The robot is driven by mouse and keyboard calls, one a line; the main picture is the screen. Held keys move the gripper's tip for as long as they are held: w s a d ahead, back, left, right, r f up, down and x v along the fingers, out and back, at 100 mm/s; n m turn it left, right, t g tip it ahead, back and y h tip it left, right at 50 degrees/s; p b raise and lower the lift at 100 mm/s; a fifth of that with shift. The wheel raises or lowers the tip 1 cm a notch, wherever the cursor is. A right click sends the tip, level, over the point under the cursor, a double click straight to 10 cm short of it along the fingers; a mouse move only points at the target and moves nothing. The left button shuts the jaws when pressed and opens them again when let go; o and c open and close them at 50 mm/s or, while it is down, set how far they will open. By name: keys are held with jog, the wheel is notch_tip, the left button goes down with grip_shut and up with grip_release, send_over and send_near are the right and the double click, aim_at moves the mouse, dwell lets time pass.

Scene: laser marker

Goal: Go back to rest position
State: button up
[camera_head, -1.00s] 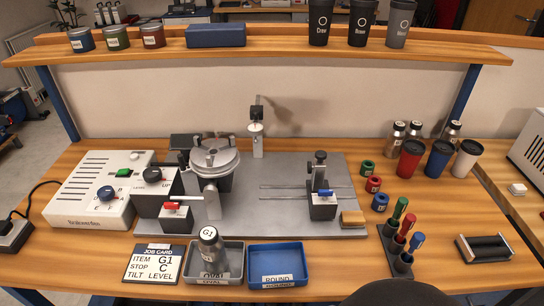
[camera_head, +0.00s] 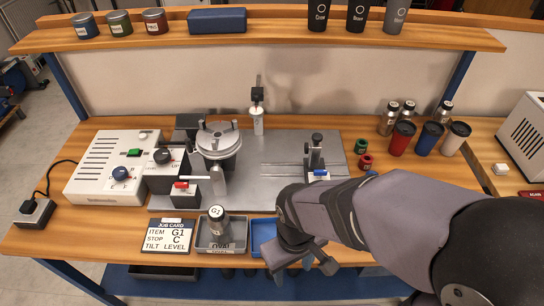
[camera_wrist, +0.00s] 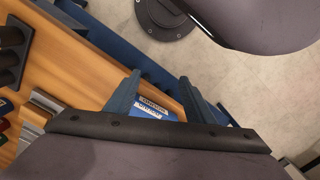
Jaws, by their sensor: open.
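My gripper (camera_head: 303,262) is at the front edge of the table, over the blue tray (camera_head: 262,233), and hides much of it. In the wrist view my gripper (camera_wrist: 158,90) shows two spread fingers with nothing between them, and part of the blue tray (camera_wrist: 150,113) with its label lies beyond. My arm reaches in from the right of the head view. A silver bottle marked G1 (camera_head: 217,226) stands in the grey tray labelled OVAL (camera_head: 238,236), left of my gripper and apart from it.
The laser marker's round chuck (camera_head: 217,138) and grey base plate (camera_head: 270,152) fill the middle of the table. A job card (camera_head: 169,236) lies at the front left. Red, blue and white cups (camera_head: 402,138) stand at the right. My arm hides the marker pens' area.

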jog(key=w+d+r+m+p, duration=0.3)
jog(key=d+r+m, duration=0.2)
jog(key=d, duration=0.5)
jog(key=shift+w+d+r+m+t, duration=0.15)
jog(key=shift+r+m+t, duration=0.15)
jog(key=shift+m, duration=0.1)
